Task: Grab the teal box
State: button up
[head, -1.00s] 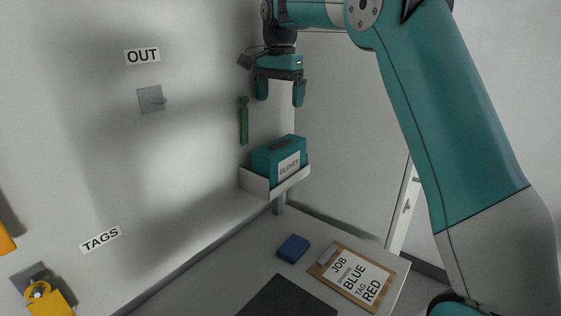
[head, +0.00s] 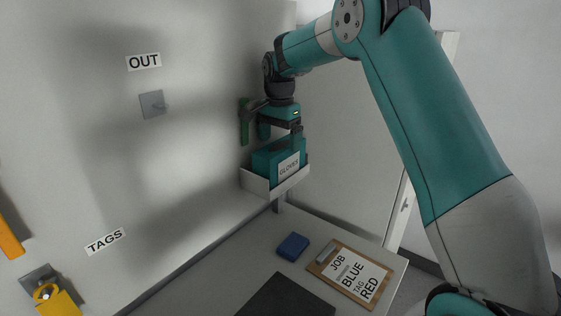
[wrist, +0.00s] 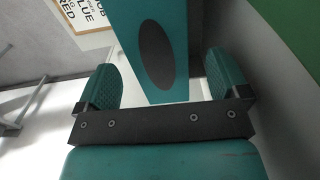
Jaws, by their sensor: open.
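The teal box (head: 266,164), labelled GLOVES, sits in a white wall bracket at the wall's right end. My gripper (head: 280,138) is open, pointing down right at the top of the box. In the wrist view the top of the box (wrist: 153,15), with a dark oval slot, lies between the two teal fingers of my gripper (wrist: 163,82). A gap shows on the left side of the box; a narrower one shows on the right. I cannot tell whether either finger touches it.
A green strip (head: 244,122) hangs on the wall just left of my gripper. Below are a blue block (head: 293,247), a dark mat (head: 285,299) and a clipboard (head: 350,274) on the table. A peg plate (head: 152,104) is under the OUT sign.

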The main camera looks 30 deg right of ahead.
aim_at(280, 163)
jog(key=shift+d+f+p, duration=0.1)
jog(key=shift+f+p, duration=1.05)
jog(key=shift+f, duration=1.3)
jog(key=c, duration=1)
